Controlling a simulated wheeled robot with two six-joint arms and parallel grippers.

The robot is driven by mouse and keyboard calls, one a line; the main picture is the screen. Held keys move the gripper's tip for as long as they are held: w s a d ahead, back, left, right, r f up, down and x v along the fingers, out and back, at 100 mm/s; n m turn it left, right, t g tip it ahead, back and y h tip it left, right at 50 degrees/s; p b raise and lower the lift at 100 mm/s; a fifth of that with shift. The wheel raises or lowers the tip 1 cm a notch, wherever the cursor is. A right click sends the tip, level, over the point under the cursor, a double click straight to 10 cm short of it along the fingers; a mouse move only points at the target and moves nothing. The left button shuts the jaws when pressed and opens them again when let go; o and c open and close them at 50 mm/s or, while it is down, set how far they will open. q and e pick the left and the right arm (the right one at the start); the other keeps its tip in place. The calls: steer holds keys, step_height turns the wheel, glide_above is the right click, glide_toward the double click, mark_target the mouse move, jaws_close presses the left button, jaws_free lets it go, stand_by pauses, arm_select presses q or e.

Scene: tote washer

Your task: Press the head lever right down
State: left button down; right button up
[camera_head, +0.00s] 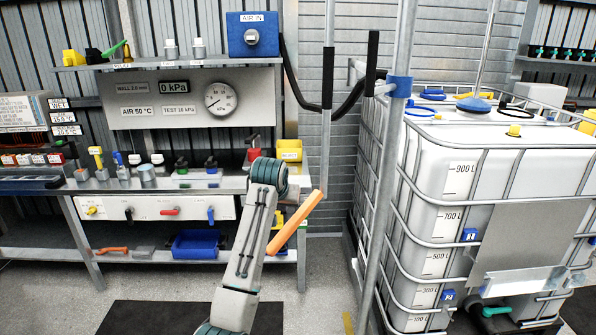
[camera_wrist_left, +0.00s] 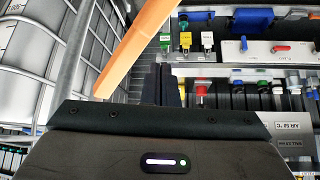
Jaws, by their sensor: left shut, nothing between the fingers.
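The head lever appears to be the long orange bar (camera_head: 297,222). In the left wrist view the orange bar (camera_wrist_left: 137,45) crosses the upper left, close beside my left gripper (camera_wrist_left: 166,86). The gripper's dark fingers are shut together and empty. I cannot tell whether they touch the bar. In the head view the fingers are hidden behind my wrist. My right gripper is not in view.
A caged white tank (camera_head: 440,160) and a grey post (camera_head: 385,165) stand on the right. A workbench (camera_head: 150,186) with small valves, bins and a pressure gauge (camera_head: 221,99) stands on the left. A black hose runs from the blue AIR IN box (camera_head: 253,35) towards the post.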

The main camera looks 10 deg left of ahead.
arm_select(q)
step_height(320, 180, up, 14)
stand_by(1.0)
steer(key=shift+f, duration=0.1)
